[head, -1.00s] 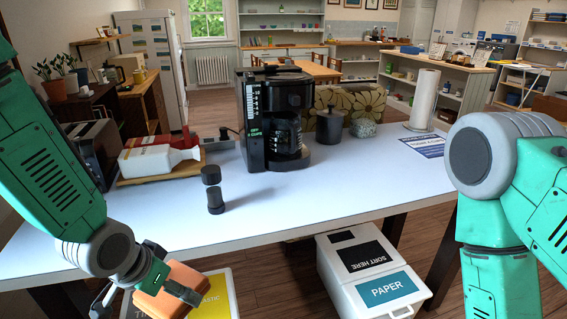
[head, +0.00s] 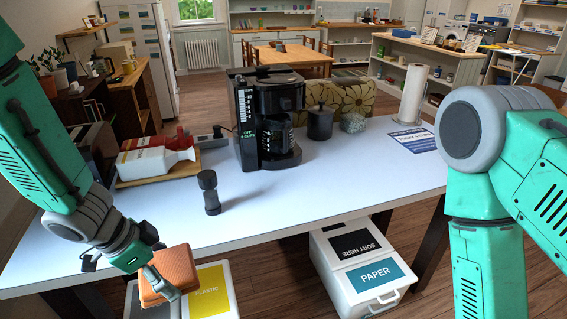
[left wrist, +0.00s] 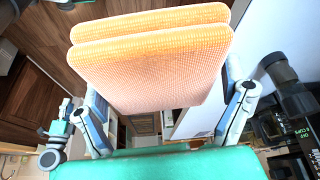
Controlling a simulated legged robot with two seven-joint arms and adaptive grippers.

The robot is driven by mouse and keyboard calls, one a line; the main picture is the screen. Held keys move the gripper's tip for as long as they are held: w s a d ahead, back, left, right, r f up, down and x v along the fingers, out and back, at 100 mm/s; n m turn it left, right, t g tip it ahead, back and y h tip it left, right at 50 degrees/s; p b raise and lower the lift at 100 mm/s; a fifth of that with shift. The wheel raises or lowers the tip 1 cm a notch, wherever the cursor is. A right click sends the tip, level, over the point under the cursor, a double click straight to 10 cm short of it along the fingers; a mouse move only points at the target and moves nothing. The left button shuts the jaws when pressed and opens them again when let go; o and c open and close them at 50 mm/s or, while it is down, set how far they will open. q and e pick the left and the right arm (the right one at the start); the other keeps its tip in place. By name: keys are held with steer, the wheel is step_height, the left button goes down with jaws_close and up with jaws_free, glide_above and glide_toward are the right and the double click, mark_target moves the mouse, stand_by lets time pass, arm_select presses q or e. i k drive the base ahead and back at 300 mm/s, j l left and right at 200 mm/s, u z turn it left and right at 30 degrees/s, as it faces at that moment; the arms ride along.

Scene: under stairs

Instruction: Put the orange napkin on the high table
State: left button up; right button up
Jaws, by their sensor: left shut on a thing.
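The orange napkin (head: 176,268), a thick folded block with a woven texture, is held in my left gripper (head: 158,268) at the lower left of the head view. It fills the upper middle of the left wrist view (left wrist: 150,65), with a finger on each side of it. The high table (head: 300,205) is the long white-topped table across the head view. The napkin is just outside its near edge, not resting on the top; its height against the top is hard to judge. My right arm shows at the right, but its gripper is out of view.
On the table are a black grinder (head: 209,193), a coffee maker (head: 262,120), a tray with bottles (head: 157,160), a black canister (head: 320,122) and a paper roll (head: 413,93). The front left of the top is clear. Bins (head: 362,270) stand below.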

mark_target(154, 219)
steer(key=i+j, duration=0.65)
steer(key=i, duration=0.25)
